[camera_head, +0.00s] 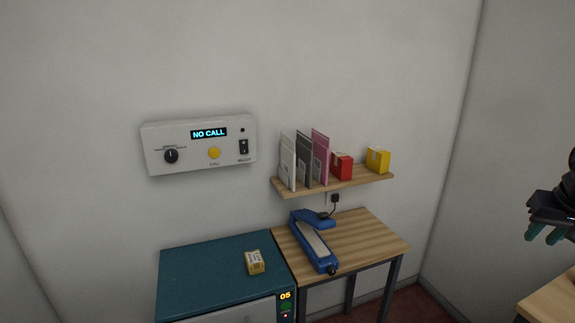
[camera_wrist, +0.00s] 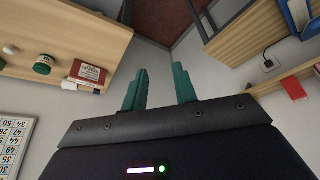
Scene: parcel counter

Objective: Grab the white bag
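The white bag (camera_head: 288,163) is a flat, upright item at the left end of the wooden wall shelf (camera_head: 345,183) in the head view. A grey one (camera_head: 304,161) and a pink one (camera_head: 320,158) stand close to its right. I cannot make out the white bag in the wrist view. My gripper (camera_head: 545,234) is at the far right edge of the head view, well away from the shelf. In the wrist view its two green fingers (camera_wrist: 160,92) are apart with nothing between them.
A red box (camera_head: 341,166) and a yellow box (camera_head: 378,160) share the shelf. Below are a blue sealer (camera_head: 314,242) on a wooden table (camera_head: 372,240) and a small yellow box (camera_head: 255,262) on a teal cabinet (camera_head: 210,272). A wooden counter (camera_head: 553,304) is at lower right.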

